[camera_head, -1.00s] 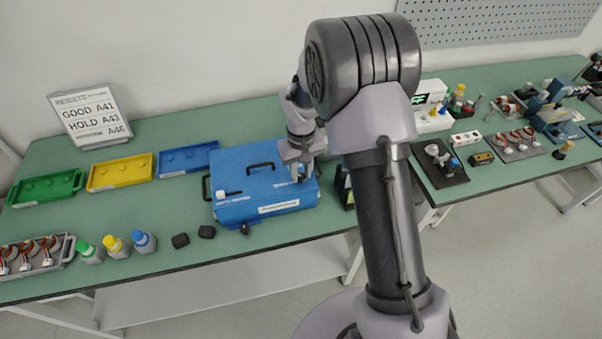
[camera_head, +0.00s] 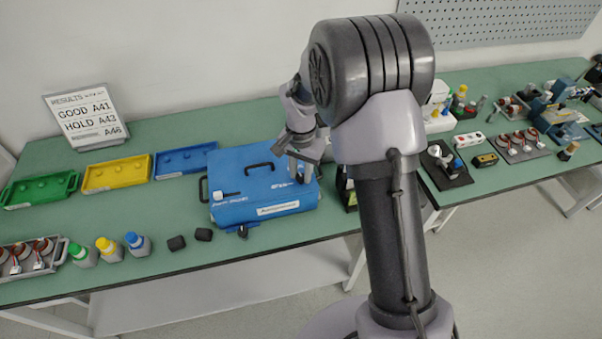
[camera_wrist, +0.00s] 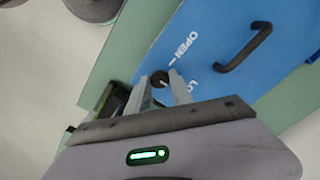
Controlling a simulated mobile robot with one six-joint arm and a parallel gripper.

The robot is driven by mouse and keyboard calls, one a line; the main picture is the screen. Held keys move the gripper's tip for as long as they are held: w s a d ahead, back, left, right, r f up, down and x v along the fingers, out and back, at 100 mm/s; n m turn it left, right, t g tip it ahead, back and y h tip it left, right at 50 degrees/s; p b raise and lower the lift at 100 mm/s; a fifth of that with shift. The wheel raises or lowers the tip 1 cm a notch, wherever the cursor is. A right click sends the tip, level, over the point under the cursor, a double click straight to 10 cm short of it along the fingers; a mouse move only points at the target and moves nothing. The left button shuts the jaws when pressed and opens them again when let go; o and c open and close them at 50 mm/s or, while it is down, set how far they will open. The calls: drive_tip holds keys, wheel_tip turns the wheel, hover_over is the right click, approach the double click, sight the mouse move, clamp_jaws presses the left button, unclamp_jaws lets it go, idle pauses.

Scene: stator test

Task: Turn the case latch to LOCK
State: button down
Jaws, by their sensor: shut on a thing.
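The blue case (camera_head: 240,205) lies closed on the green bench, and its lid also shows in the wrist view (camera_wrist: 190,85). The latch, a dark round knob (camera_wrist: 160,77), is near one corner of the lid. White lettering beside it reads OPEN; a second word starting "LO" is partly covered by a finger. My gripper (camera_wrist: 160,86) has its two fingers on either side of the knob and is shut on it. In the head view my gripper (camera_head: 303,172) is at the right end of the case. The knob's exact pointing direction is unclear.
A black handle (camera_wrist: 245,48) stands up from the lid near the latch. A dark object (camera_head: 345,187) stands close to the case's right side. Yellow (camera_head: 117,185) and blue (camera_head: 165,173) trays lie left of the case. Several capped bottles and two small black blocks lie front left.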

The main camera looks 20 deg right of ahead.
sight(301, 177)
drive_tip(key=shift+m, duration=0.6)
drive_tip(key=c, duration=1.1)
unclamp_jaws()
drive_tip(key=shift+c, duration=0.2)
wheel_tip(301, 177, up, 17)
drive_tip(key=p, duration=0.4)
drive_tip(key=shift+r+p, duration=0.2)
drive_tip(key=shift+p, duration=0.2)
